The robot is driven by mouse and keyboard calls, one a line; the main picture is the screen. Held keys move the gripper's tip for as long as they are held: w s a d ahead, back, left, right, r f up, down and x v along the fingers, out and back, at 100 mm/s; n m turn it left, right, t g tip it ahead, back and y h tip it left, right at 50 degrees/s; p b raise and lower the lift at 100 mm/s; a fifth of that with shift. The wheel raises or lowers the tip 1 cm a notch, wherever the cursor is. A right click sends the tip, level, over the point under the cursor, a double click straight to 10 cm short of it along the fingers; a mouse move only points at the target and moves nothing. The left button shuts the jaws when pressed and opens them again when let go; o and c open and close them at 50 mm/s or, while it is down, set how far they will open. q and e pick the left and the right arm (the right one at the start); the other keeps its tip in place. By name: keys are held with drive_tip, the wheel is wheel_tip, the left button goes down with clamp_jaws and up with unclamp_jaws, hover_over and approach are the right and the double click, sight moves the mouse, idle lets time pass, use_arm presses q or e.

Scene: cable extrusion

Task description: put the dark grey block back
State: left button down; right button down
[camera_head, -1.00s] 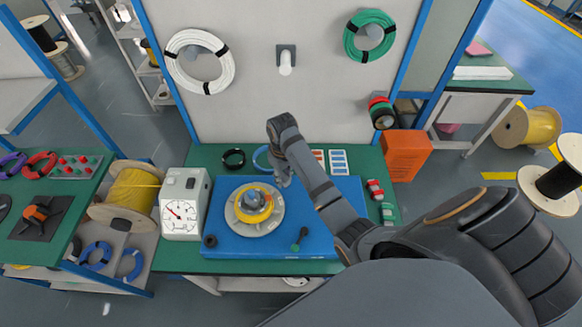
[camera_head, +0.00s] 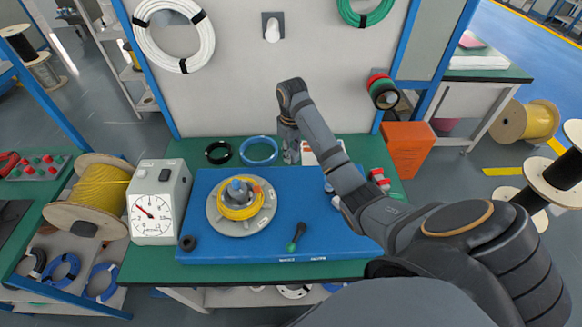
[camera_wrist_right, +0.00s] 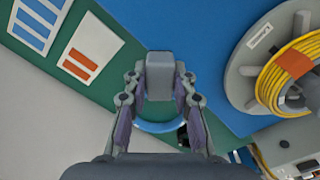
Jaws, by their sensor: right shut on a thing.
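The dark grey block (camera_wrist_right: 160,76) is between the fingers of my right gripper (camera_wrist_right: 159,92) in the right wrist view. The gripper is shut on it. In the head view my right gripper (camera_head: 290,152) hangs near the back edge of the blue mat (camera_head: 325,215), just right of a blue ring (camera_head: 258,151). The block cannot be made out in the head view. The wrist view shows the block against the mat's blue edge and the green bench; its height above them is unclear. My left gripper is not in view.
A dial gauge box (camera_head: 157,203) stands left. A black ring (camera_head: 218,152) and a red-marked card (camera_head: 309,153) lie behind. An orange bin (camera_head: 406,148) is right.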

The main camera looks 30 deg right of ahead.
drive_tip(key=shift+w+d+f, duration=0.2)
drive_tip(key=shift+w+d, duration=0.05)
drive_tip(key=shift+w, duration=0.25)
drive_tip(key=shift+w+d+f, duration=0.15)
drive_tip(key=shift+w+d, duration=0.1)
drive_tip(key=shift+w, duration=0.2)
drive_tip(key=w+f, duration=0.1)
drive_tip(key=w+d+f, duration=0.1)
drive_tip(key=f, duration=0.1)
drive_tip(key=w+d+f, duration=0.1)
drive_tip(key=f, duration=0.1)
drive_tip(key=shift+w+d+f, duration=0.1)
drive_tip(key=shift+w+f, duration=0.1)
drive_tip(key=shift+w+d+f+b, duration=0.1)
drive_tip(key=shift+f+b, duration=0.05)
drive_tip(key=shift+f, duration=0.75)
drive_tip(key=shift+w+d+f+b, duration=0.1)
drive_tip(key=shift+f+b, duration=0.05)
drive_tip(key=shift+f, duration=0.7)
drive_tip(key=shift+f, duration=0.1)
drive_tip(key=c, duration=1.1)
unclamp_jaws()
drive_tip(key=shift+f, duration=0.1)
drive_tip(key=shift+r, duration=0.3)
wheel_tip(320, 180, up, 12)
